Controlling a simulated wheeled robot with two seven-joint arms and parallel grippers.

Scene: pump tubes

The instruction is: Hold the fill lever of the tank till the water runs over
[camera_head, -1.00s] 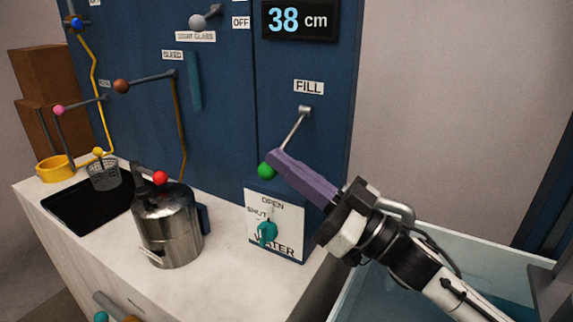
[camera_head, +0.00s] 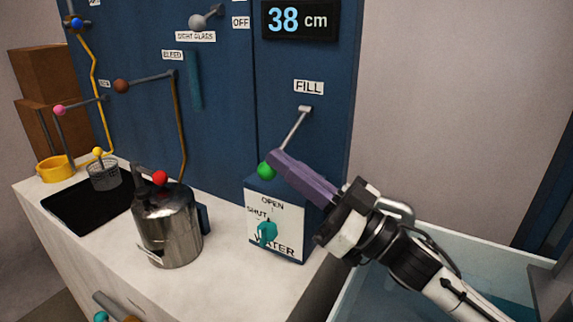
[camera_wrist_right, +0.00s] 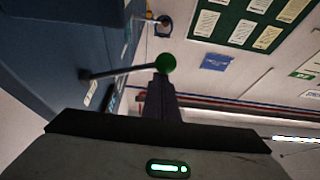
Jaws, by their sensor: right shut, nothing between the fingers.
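The fill lever (camera_head: 293,131) is a thin grey rod with a green ball (camera_head: 266,170) at its lower end, below the FILL label (camera_head: 308,87) on the blue panel. My right gripper (camera_head: 275,160) is shut and empty, with its purple fingertips against or very close to the green ball. In the right wrist view the green ball (camera_wrist_right: 165,63) stands just beyond the fingertips. The blue display (camera_head: 299,19) reads 38 cm. Water (camera_head: 420,285) shows in a pale basin at the lower right. My left gripper is not in view.
A steel pot (camera_head: 167,226) with a red knob stands on the white counter (camera_head: 232,285). A water box with a teal valve handle (camera_head: 267,232) stands below the lever. A black tray (camera_head: 88,205), a wire basket (camera_head: 104,176) and a yellow ring (camera_head: 54,169) are at the left.

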